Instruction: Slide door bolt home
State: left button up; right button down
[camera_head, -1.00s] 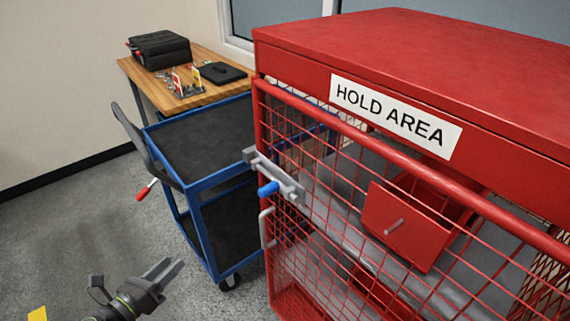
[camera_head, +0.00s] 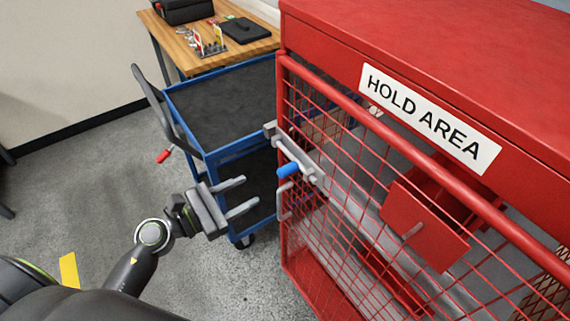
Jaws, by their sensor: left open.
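The door bolt (camera_head: 298,160) is a grey metal bar on the upper left of the red mesh door (camera_head: 345,199), with a blue knob (camera_head: 287,170) sticking out from it. The bolt's left end reaches the red door post. A grey pull handle (camera_head: 284,201) sits below the bolt. My left gripper (camera_head: 242,195) is open and empty, to the left of the blue knob and a little below it, apart from the door. Its two fingers point right, toward the door. My right gripper is out of view.
The red cage carries a HOLD AREA sign (camera_head: 428,117). Open grey floor lies at left.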

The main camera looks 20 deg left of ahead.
aim_at(279, 174)
pick_arm(q)
jog(key=p+x, duration=0.3)
jog(key=x, duration=0.7)
jog(key=shift+w+d+r+p, duration=0.1)
jog(key=shift+w+d+p, duration=0.1)
jog(key=shift+p, duration=0.1)
jog(key=shift+w+d, duration=0.4)
jog(key=shift+w, duration=0.05)
jog(key=shift+c, duration=0.5)
grip_shut()
